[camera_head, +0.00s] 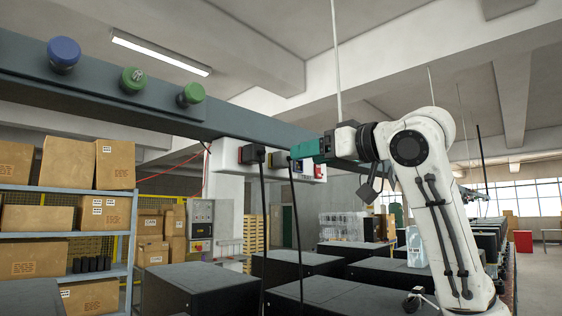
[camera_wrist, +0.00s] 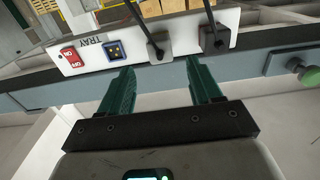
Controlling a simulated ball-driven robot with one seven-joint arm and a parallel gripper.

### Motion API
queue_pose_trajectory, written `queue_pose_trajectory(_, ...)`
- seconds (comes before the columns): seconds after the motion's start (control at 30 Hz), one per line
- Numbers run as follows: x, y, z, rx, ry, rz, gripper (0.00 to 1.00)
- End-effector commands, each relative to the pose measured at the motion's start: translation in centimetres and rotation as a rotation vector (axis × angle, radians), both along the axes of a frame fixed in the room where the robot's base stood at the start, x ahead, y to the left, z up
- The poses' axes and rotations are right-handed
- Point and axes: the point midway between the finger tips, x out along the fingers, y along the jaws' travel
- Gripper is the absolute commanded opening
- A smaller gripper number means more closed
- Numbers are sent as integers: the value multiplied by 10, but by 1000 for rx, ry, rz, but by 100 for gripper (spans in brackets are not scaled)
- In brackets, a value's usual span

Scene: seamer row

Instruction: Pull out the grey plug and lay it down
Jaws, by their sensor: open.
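The panel also carries a red switch (camera_wrist: 69,56) and a blue socket (camera_wrist: 115,50). It hangs beneath a grey beam (camera_head: 235,128) with blue and green knobs (camera_head: 133,80). Black box-like units (camera_head: 200,290) stand below. Shelves of cartons (camera_head: 68,187) are at left.

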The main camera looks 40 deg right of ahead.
Motion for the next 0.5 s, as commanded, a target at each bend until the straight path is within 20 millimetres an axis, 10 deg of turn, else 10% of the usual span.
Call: queue_pose_trajectory(0.5, 65, 3, -1, 2, 2, 2, 64)
